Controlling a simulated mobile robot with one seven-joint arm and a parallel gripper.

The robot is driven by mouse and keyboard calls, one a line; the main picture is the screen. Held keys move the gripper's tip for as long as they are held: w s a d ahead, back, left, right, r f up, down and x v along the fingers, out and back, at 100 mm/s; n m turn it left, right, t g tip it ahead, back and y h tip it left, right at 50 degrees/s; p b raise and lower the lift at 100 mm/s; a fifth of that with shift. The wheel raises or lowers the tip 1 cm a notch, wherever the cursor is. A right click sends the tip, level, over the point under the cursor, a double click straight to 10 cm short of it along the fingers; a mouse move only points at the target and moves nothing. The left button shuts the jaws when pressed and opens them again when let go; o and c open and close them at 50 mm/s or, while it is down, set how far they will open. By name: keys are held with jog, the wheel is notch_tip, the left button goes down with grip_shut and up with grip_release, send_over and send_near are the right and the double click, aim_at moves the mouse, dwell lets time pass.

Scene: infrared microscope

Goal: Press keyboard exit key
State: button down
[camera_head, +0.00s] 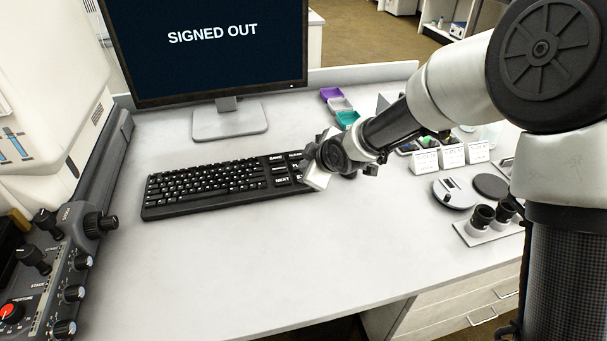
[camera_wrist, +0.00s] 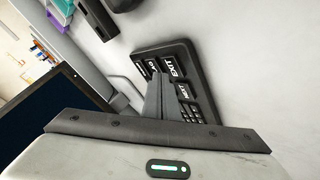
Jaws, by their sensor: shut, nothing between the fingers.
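The black keyboard (camera_head: 215,187) lies on the white desk in front of the monitor. The monitor (camera_head: 207,50) reads "SIGNED OUT". My gripper (camera_head: 316,180) is over the right end of the keyboard and hides the keys there in the head view. In the wrist view the exit key (camera_wrist: 172,67), marked "EXIT", shows close to the tips of my shut, empty gripper (camera_wrist: 158,78). The fingertips appear beside the key, over the keys nearby; I cannot tell whether they touch anything. The next key (camera_wrist: 183,90), marked "NEXT", is partly hidden by the fingers.
A control panel (camera_head: 62,265) with knobs stands at the left. Purple, white and teal trays (camera_head: 341,104) lie behind my arm. White labels (camera_head: 452,156), round discs (camera_head: 453,193) and eyepieces (camera_head: 482,219) are at the right. The front of the desk is clear.

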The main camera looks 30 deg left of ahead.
notch_tip(320, 180, up, 5)
jog(key=p, duration=0.4)
dwell(0.9)
